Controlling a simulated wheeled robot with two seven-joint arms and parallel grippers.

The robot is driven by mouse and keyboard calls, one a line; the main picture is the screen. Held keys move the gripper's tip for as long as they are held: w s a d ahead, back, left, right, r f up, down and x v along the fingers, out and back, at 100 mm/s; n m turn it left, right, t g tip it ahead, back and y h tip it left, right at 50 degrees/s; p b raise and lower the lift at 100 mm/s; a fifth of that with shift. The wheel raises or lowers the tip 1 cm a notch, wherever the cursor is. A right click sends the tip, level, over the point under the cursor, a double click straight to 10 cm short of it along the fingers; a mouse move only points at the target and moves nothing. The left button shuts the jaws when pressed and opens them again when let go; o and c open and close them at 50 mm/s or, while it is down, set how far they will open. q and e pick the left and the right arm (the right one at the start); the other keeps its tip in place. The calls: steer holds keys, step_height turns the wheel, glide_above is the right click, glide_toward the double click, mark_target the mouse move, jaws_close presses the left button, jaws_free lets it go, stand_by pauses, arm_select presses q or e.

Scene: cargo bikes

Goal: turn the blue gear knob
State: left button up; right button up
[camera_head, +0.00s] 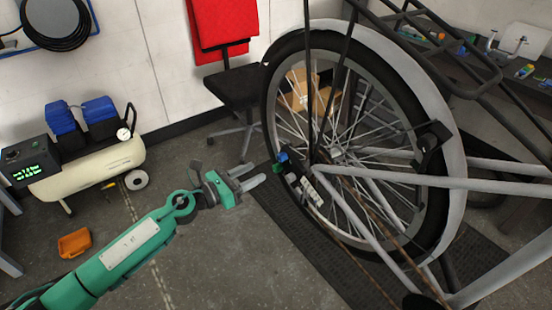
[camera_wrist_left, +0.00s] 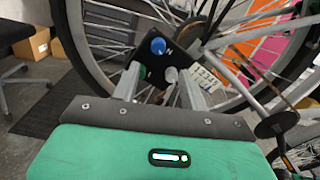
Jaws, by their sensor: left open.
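The blue gear knob (camera_head: 282,157) is a small round knob on a dark mount by the bike's rear wheel hub. A green part sits just below it. In the left wrist view the blue knob (camera_wrist_left: 158,46) shows above and between the fingers, on a black plate, with a green knob (camera_wrist_left: 142,72) and a grey knob (camera_wrist_left: 171,75) below it. My left gripper (camera_head: 254,176) is open and empty. Its fingers point at the mount, a short way left of the knob and apart from it. It also shows in the left wrist view (camera_wrist_left: 160,85). My right gripper is not in view.
The bike's rear wheel (camera_head: 440,215) and pale frame (camera_head: 440,180) fill the right side. A black chair with red backrest (camera_head: 225,25) stands behind. A cream compressor (camera_head: 90,170) and an orange bin (camera_head: 74,243) are at left. The floor between is mostly clear.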

mark_target(279, 160)
arm_select(q)
steer(key=x, duration=0.8)
steer(key=shift+w+d+p, duration=0.2)
steer(key=shift+w+p, duration=0.05)
steer(key=shift+p, duration=0.05)
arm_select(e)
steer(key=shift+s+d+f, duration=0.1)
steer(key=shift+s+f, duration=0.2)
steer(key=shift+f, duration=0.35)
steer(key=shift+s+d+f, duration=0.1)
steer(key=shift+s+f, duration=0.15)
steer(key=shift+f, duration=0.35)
arm_select(q)
jaws_close()
